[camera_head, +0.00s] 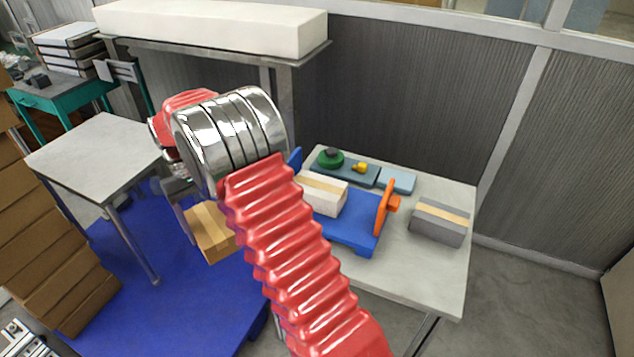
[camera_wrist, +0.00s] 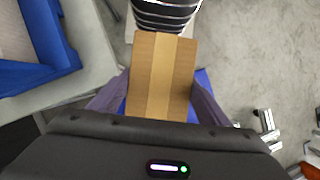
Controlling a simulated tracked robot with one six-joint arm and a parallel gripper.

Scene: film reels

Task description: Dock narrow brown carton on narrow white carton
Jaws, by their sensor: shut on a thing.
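The narrow brown carton (camera_head: 210,232) with a lighter tape strip hangs left of the work table; it also fills the middle of the wrist view (camera_wrist: 160,72). My gripper (camera_wrist: 160,98) is shut on it, one finger on each side. In the head view my red arm hides much of the gripper. The narrow white carton (camera_head: 325,197), with a tan tape strip, sits in a blue holder (camera_head: 352,228) on the table, right of my arm. The brown carton is apart from it. My arm hides the holder's left part.
A green round piece (camera_head: 330,158) and a light-blue block (camera_head: 397,180) are behind. Another table (camera_head: 95,150) stands left.

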